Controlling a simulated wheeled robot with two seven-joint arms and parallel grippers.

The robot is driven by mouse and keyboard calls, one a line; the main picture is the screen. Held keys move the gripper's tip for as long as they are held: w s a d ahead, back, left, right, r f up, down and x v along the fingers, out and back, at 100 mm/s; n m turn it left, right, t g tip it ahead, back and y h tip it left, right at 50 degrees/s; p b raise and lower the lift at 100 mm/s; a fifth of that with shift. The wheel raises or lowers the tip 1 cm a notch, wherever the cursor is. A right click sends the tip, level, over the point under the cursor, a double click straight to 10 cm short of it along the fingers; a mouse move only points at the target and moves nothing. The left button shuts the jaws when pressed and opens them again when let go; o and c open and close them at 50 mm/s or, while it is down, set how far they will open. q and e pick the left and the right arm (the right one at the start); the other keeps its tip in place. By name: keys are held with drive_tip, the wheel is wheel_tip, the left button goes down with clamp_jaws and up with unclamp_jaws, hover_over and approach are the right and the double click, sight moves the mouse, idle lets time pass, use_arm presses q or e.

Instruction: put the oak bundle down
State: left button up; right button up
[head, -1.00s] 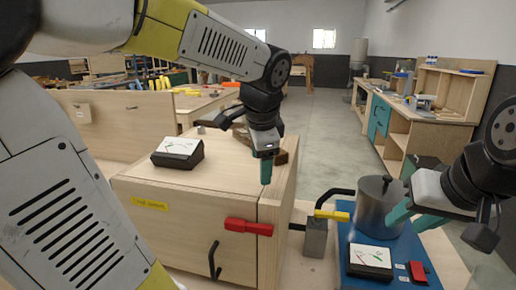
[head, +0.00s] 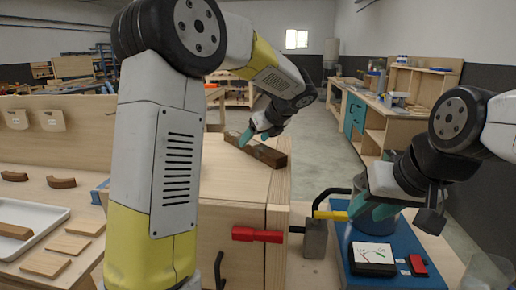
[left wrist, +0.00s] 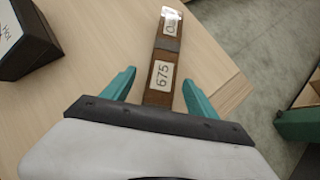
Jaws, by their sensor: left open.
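The oak bundle (head: 258,152) is a brown wooden bar with a dark band, lying on top of the pale wooden cabinet (head: 235,187). In the left wrist view the bundle (left wrist: 163,80) carries white labels, one reading 675. My left gripper (head: 262,125) is just above the bundle in the head view. In the left wrist view its teal fingers (left wrist: 160,84) are spread, one on each side of the bundle, with gaps showing. My right gripper (head: 370,208) is beside the yellow clamp handle (head: 330,214); its jaw opening is unclear.
A dark box (left wrist: 28,40) stands on the cabinet top left of the bundle. A red handle (head: 257,234) sticks out at the cabinet's front. A blue board (head: 400,248) with a display box (head: 373,262) lies at right. A white tray (head: 55,215) is at far left.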

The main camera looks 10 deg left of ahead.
sight(252, 142)
use_arm(q)
drive_tip(key=x, duration=0.4)
drive_tip(key=shift+w+d, duration=0.1)
drive_tip(key=shift+w, duration=0.05)
clamp_jaws()
drive_tip(key=shift+r, duration=0.15)
